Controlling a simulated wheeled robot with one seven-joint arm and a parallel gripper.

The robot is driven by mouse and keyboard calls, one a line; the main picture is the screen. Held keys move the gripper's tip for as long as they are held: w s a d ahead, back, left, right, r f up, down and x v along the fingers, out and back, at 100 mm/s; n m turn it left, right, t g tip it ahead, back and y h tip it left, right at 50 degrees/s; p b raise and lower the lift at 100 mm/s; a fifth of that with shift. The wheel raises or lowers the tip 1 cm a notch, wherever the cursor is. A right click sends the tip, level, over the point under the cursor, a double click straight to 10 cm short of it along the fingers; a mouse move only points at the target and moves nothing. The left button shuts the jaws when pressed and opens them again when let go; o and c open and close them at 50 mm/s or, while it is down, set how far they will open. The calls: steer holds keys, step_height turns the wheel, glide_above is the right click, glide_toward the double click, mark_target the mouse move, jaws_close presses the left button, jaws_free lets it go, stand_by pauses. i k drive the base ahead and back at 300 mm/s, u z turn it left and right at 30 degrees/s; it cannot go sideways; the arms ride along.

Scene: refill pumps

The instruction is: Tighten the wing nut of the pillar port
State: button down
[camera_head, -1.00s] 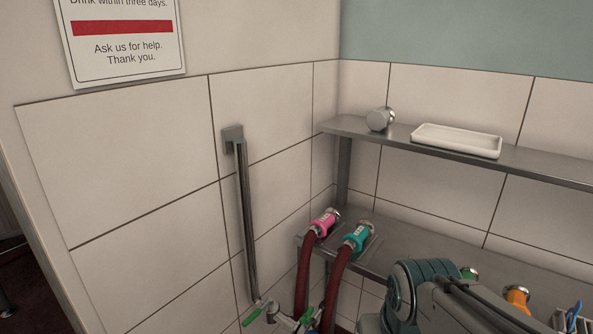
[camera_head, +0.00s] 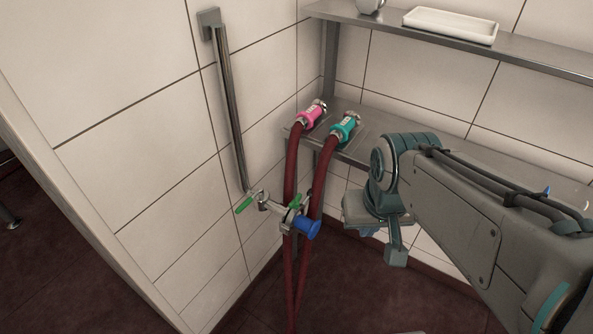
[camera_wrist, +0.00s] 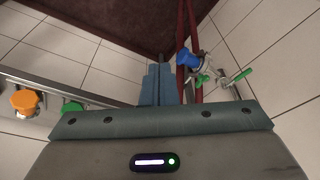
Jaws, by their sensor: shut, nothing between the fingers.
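The pillar port (camera_head: 272,208) sticks out at the foot of a steel pipe on the left wall. It carries a green lever (camera_head: 244,204), a small green wing-shaped part (camera_head: 295,201), which looks like the wing nut, and a blue cap (camera_head: 307,228) at its end. In the wrist view the blue cap (camera_wrist: 187,59) and the green wing part (camera_wrist: 202,79) show at upper right. My gripper (camera_head: 396,257) is shut and empty, to the right of the port and apart from it. Its fingers (camera_wrist: 156,84) lie together in the wrist view. How tight the nut is cannot be told.
Two dark red hoses hang close by the port from a pink coupling (camera_head: 311,115) and a teal coupling (camera_head: 344,129) on the lower shelf. An upper shelf (camera_head: 540,65) holds a white tray (camera_head: 450,25). An orange cap (camera_wrist: 25,101) shows in the wrist view.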

mark_target(295, 204)
steer(key=z, duration=0.15)
steer(key=i, duration=0.45)
steer(key=u, duration=1.75)
